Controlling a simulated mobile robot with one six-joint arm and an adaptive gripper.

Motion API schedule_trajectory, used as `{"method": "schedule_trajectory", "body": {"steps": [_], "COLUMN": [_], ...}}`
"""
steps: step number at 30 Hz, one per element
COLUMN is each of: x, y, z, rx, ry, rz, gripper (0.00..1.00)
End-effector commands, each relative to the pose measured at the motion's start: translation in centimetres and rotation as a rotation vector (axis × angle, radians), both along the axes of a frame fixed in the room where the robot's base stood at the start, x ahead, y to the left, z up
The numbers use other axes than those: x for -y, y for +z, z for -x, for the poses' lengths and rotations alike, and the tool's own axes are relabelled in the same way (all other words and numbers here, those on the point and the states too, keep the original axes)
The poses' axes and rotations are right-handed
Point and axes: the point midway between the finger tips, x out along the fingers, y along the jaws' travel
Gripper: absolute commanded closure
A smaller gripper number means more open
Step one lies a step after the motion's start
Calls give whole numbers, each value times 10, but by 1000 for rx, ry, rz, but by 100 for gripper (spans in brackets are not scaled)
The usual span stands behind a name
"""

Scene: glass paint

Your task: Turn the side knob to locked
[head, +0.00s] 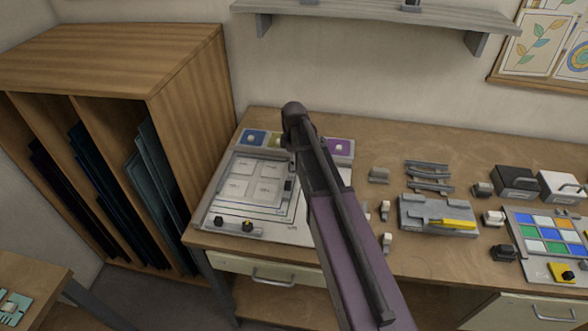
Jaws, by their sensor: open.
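A pale panel (225,217) lies on the workbench left of centre, with a framed plate of four light squares (240,188) on it. Two small dark knobs stand at its front edge: a left knob (219,222) and a right knob (247,226), with yellow bits near them. A small dark part (289,187) shows at the plate's right side, beside my arm. I cannot tell which of these is the side knob or how it is turned. My arm crosses over the panel's right part and hides some of it. My gripper is not visible.
A wooden rack (190,85) with upright dark sheets stands left of the workbench (440,155). To the right lie a grey fixture with a yellow bar (438,217), dark strips (430,175), black and white boxes, and a coloured tile tray (513,213). A shelf (375,20) hangs above.

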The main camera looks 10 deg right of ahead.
Motion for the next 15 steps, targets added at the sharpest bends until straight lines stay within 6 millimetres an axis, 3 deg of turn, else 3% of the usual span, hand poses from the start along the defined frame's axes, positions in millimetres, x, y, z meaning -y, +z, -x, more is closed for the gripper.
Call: {"method": "schedule_trajectory", "body": {"steps": [6,15], "x": [0,0], "y": [-15,-19], "z": [0,0], "rx": [0,0], "ry": [0,0], "rz": [0,0], "gripper": [19,19]}}
